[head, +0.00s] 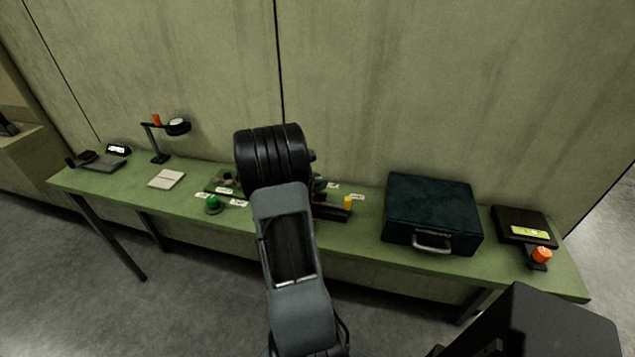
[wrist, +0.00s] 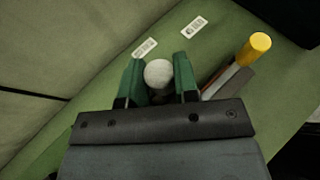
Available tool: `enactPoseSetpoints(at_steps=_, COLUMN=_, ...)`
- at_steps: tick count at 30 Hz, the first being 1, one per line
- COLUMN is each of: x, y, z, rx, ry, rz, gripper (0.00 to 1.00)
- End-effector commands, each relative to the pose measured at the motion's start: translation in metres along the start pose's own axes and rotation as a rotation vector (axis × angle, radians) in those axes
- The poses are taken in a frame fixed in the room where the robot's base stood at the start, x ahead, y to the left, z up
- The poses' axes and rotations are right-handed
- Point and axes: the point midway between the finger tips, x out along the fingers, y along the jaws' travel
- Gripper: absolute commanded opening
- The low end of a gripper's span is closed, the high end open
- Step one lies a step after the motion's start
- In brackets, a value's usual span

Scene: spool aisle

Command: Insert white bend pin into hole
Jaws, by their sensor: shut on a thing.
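The white bend pin (wrist: 158,73) shows in the wrist view as a round white end between the two green fingers of my gripper (wrist: 159,80). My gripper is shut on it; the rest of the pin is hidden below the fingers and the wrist. In the head view my arm covers the pin, and most of my gripper is hidden. I cannot make out the hole in either view. A green board (head: 225,183) with small parts on it lies just left of my arm in the head view, partly hidden.
A yellow-topped piece (wrist: 256,45) stands right of my gripper by a dark block (head: 330,212). White labels (wrist: 194,26) lie ahead. A green knob (head: 212,202) is left of my arm. A dark case (head: 432,212) stands right on the green bench (head: 110,185).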

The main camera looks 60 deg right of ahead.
Motion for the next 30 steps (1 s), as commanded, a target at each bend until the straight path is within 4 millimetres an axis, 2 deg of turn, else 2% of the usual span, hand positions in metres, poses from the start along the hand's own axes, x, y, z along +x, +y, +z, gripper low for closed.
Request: enactPoseSetpoints(at_steps=30, x=0.009, y=0.0, z=-0.021, rx=0.0, ry=0.0, rz=0.0, gripper=0.05)
